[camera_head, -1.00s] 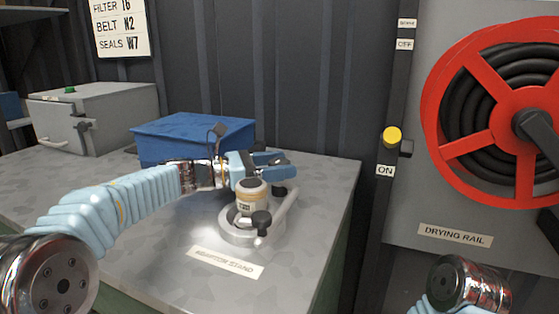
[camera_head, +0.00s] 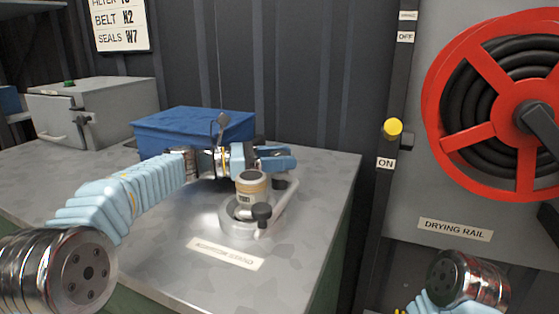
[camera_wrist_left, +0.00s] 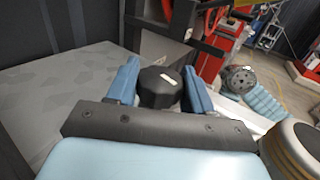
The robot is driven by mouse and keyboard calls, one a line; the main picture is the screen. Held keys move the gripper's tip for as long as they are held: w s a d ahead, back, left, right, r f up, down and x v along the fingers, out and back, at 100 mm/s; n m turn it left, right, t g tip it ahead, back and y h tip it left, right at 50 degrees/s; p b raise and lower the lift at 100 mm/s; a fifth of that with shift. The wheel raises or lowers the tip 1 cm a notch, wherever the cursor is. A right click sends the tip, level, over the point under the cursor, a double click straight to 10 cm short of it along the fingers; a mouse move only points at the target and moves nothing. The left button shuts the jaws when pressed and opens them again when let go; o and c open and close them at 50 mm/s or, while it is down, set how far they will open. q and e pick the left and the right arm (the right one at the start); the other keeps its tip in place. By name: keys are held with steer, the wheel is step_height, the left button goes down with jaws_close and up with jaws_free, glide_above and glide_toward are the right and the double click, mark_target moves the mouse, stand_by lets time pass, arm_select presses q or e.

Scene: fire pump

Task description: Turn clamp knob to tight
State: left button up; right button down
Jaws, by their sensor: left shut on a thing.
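My left gripper (camera_head: 278,158) reaches in from the left over the back of a round metal stand (camera_head: 238,228) on the bench. In the left wrist view its two blue fingers stand on either side of a black clamp knob (camera_wrist_left: 158,88) with a short white mark on top, and it is shut on this knob. In the head view the fingers mostly hide that knob. A tan and white cylinder (camera_head: 251,190) stands upright in the stand. A second black knob (camera_head: 262,213) is at the stand's front, apart from the gripper. My right gripper is out of view.
A blue box (camera_head: 190,128) stands behind my left wrist. A grey cabinet (camera_head: 100,108) is at the back left. The bench front by the label (camera_head: 225,254) is clear. A red hose reel (camera_head: 440,100) and a yellow knob (camera_head: 392,129) by the ON label are at right.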

mark_target(280, 154)
arm_select(q)
steer(key=o, duration=1)
steer(key=shift+c, duration=0.2)
steer(key=shift+r, duration=0.35)
steer(key=r, duration=0.3)
steer(key=shift+s, duration=0.25)
steer(key=s+r+b, duration=0.2)
steer(key=s+r, duration=0.7)
steer(key=s, duration=0.4)
steer(key=shift+s+r+b, duration=0.15)
steer(key=shift+s+b, duration=0.15)
steer(key=shift+b, duration=0.1)
steer(key=shift+o, duration=0.2)
